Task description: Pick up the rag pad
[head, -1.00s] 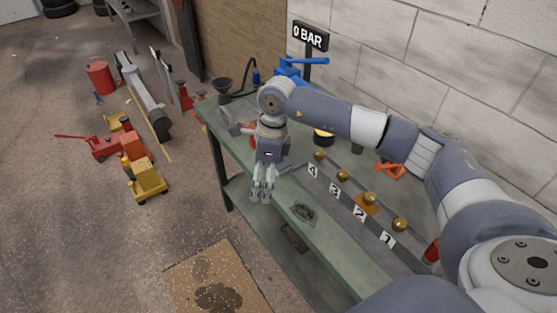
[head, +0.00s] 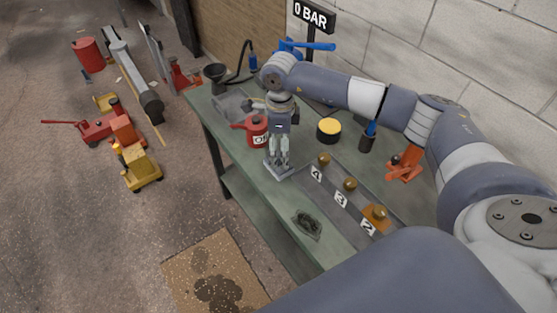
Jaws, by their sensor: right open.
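The rag pad (head: 307,223) looks like a dark grey, crumpled flat cloth. It lies on the green bench top near the front edge, beside the numbered rail. My right gripper (head: 280,168) points down over the bench, left of and farther back than the rag pad. It is open, and I see nothing held in it. A gap of bench top shows between it and the rag pad. I cannot tell its exact height above the bench. My left gripper is not in view.
A grey rail (head: 330,180) with brass knobs and number cards runs beside the rag pad. A red oil can (head: 251,129) stands just behind my right gripper. A yellow-topped tin (head: 329,130), a dark cup (head: 367,142) and an orange tool (head: 406,163) stand farther back.

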